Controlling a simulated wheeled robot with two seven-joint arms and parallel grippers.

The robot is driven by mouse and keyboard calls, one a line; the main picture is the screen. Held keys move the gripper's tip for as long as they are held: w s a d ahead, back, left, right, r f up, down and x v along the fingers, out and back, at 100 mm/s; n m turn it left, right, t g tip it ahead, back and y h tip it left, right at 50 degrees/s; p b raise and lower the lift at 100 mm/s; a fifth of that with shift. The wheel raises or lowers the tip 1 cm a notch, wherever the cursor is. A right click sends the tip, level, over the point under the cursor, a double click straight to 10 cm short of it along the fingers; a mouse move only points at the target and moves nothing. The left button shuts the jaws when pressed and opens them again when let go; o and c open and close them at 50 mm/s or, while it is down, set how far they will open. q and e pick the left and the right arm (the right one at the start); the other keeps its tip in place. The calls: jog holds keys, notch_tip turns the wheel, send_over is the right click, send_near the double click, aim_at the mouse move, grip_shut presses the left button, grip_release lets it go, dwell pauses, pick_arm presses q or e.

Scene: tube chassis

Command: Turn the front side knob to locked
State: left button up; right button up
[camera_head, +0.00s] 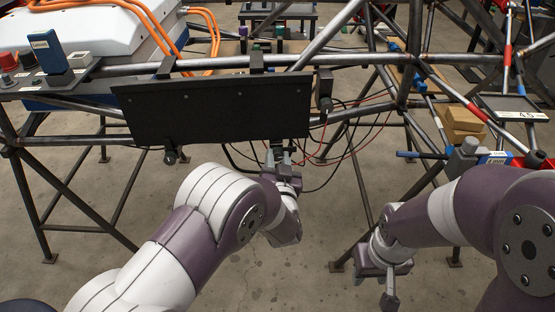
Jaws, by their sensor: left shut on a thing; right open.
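A black panel (215,108) hangs on the front of the tube chassis. A dark knob (170,156) sticks out below its lower left edge. My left gripper (279,158) is at the panel's lower right edge, shut on what looks like a similar knob. The gripper's fingers and body mostly hide that knob, so I cannot tell its turn or whether it is locked. My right gripper (388,285) is open and empty, low in front of the chassis and apart from it.
Red and black wires (350,135) hang loosely right of my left gripper. Steel tubes (405,65) surround the panel. A white box (95,38) with orange cables stands at upper left. Wooden blocks (464,122) and a scale (512,107) are at right.

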pick_arm(q)
jog(key=n+b, duration=0.1)
jog(key=n, duration=0.3)
jog(key=shift+f, duration=0.1)
jog(key=n+b, duration=0.1)
jog(key=n, duration=0.3)
jog(key=shift+f+n, duration=0.1)
jog(key=shift+n, duration=0.3)
jog(key=n+b, duration=0.3)
jog(key=n, duration=0.1)
jog(key=shift+a+f+n, duration=0.1)
jog(key=shift+n, duration=0.2)
jog(key=shift+n+b, duration=1.25)
jog(key=shift+n, duration=0.75)
jog(key=o, duration=1.1)
jog(key=shift+c, duration=0.2)
jog(key=shift+r, duration=0.2)
